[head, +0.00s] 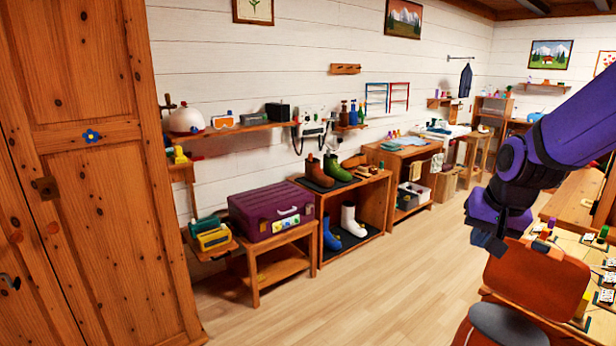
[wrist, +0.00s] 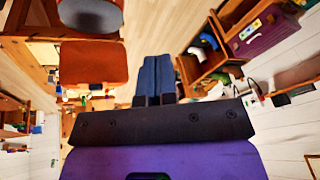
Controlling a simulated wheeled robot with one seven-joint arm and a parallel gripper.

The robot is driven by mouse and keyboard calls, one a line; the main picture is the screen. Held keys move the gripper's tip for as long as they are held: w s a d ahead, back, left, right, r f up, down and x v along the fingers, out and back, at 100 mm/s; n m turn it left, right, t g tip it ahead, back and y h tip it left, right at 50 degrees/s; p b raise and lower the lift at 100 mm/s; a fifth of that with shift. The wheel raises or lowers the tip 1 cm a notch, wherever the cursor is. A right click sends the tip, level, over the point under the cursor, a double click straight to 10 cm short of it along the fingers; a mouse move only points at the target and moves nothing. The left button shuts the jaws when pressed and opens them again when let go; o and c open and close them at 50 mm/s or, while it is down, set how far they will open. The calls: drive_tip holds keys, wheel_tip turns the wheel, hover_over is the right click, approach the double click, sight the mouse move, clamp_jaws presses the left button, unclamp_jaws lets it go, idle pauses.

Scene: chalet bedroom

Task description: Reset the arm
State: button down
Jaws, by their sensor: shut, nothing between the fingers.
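My purple arm comes in from the right of the head view and bends down, with my gripper (head: 488,243) hanging in the air beside an orange-brown chair (head: 535,280). In the wrist view my gripper (wrist: 158,62) shows its two dark blue fingers side by side and touching. It is shut with nothing between them. The chair's flat orange part (wrist: 93,62) shows to the left of the fingers in the wrist view, apart from them.
A large wooden wardrobe (head: 85,180) fills the left. A purple suitcase (head: 270,208) lies on a low stand, beside a boot shelf (head: 376,220) along the wall. A table (head: 598,252) with small items stands at the right. The wooden floor (head: 390,275) between is clear.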

drive_tip(key=s+r+n, duration=0.1)
drive_tip(key=s+r, duration=0.2)
drive_tip(key=s, duration=0.3)
drive_tip(key=s+a+r+n, duration=0.1)
drive_tip(key=s+r, duration=0.3)
drive_tip(key=s, duration=0.3)
drive_tip(key=s+a+r+n+t, duration=0.1)
drive_tip(key=s+r+n, duration=0.1)
drive_tip(key=s, duration=0.5)
drive_tip(key=shift+r, duration=0.9)
